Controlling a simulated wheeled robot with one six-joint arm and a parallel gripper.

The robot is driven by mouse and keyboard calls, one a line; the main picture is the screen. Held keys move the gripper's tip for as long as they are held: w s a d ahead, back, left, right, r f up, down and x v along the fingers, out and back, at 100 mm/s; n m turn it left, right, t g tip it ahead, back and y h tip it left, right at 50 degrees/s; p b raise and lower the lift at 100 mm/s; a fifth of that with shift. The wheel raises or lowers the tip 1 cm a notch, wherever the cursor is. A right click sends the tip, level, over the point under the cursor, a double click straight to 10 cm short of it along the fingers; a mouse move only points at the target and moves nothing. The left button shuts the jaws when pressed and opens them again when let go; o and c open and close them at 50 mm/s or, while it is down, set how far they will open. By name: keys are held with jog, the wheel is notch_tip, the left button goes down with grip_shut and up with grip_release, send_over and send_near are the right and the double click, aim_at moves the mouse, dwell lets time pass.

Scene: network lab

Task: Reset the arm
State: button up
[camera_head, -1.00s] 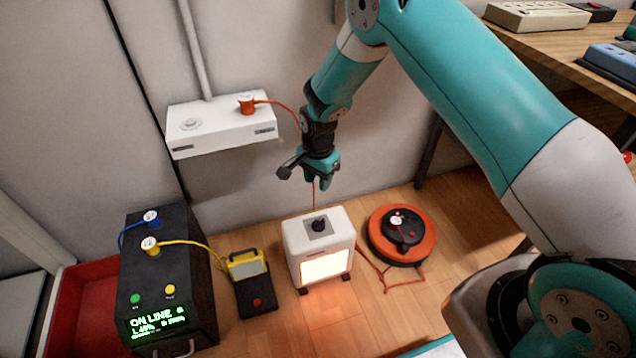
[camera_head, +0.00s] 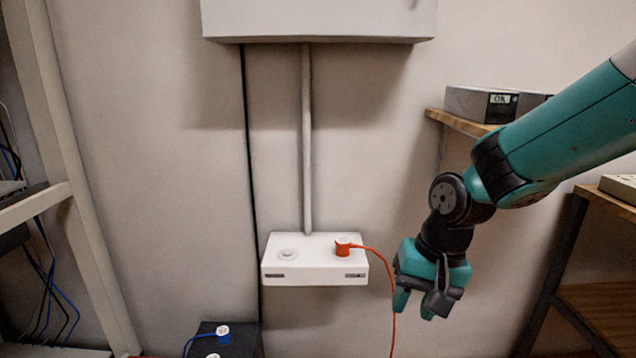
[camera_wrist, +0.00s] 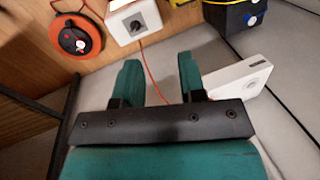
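My gripper (camera_head: 414,304) hangs at the right of the head view, pointing down, beside the white wall outlet box (camera_head: 315,262). An orange plug (camera_head: 343,248) sits in the right socket of that box, and its orange cord (camera_head: 391,300) runs down close to the gripper. In the wrist view the two teal fingers of my gripper (camera_wrist: 158,80) stand apart with nothing held between them. The cord (camera_wrist: 153,80) shows in the gap, seemingly beyond the fingers.
The wrist view shows an orange cable reel (camera_wrist: 76,37), a white heater (camera_wrist: 133,20) and a black power unit (camera_wrist: 236,14) on the floor. A wooden shelf (camera_head: 459,124) with a grey device (camera_head: 481,104) is behind my arm. A rack (camera_head: 62,195) stands at left.

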jog(key=s+r+n+y, duration=0.1)
jog(key=s+r+n, duration=0.3)
jog(key=s, duration=0.5)
jog(key=s+r+n+y, duration=0.1)
jog(key=s+r+n, duration=0.35)
jog(key=s, duration=0.45)
notch_tip(320, 180, up, 31)
jog(key=p, duration=3.1)
jog(key=shift+s+f, duration=0.15)
jog(key=shift+s, duration=0.05)
